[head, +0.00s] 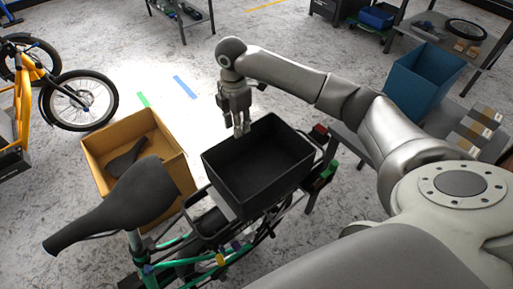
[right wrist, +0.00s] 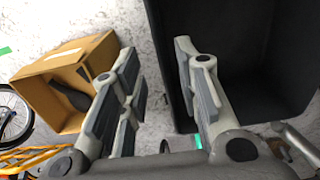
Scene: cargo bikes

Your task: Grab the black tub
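The black tub (head: 272,191) is an open rectangular box resting on the rear of a green bike, and it looks empty. It also shows at the upper right of the right wrist view (right wrist: 235,50). My right gripper (head: 240,131) points down at the tub's far left rim. In the right wrist view its fingers (right wrist: 158,62) are spread apart. One finger overlaps the tub and the other is over the floor outside, with the tub's wall edge between them. I cannot tell whether either finger touches the wall. My left gripper is not in view.
The green bike's black saddle (head: 113,205) is left of the tub. A cardboard box (head: 164,150) with a dark saddle inside is behind it. A blue bin (head: 424,78) is at the upper right, beyond my right arm. An orange bike (head: 22,110) is far left.

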